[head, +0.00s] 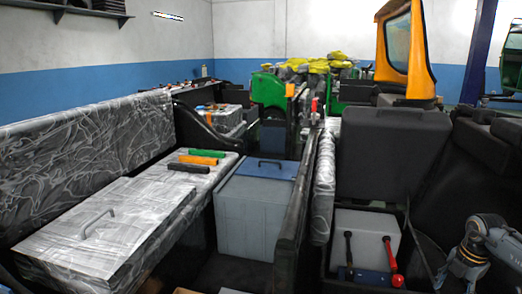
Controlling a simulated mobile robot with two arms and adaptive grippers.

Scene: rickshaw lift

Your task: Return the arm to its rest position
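My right arm shows at the lower right of the head view, a grey and dark jointed wrist. My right gripper (458,272) points down and left beside the open seat compartment. Its fingertips are dark and hard to make out, so I cannot tell whether it is open or shut. No object can be seen in it. It is apart from the red-knobbed lever (390,256) to its left. My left arm and gripper are not in view.
A blue bracket (371,279) with black and red levers sits before a light grey box (366,236). A raised black seat (392,148) stands behind. Left are a silver-patterned bench (110,235), a grey case (255,207), and green, orange and black bars (197,160).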

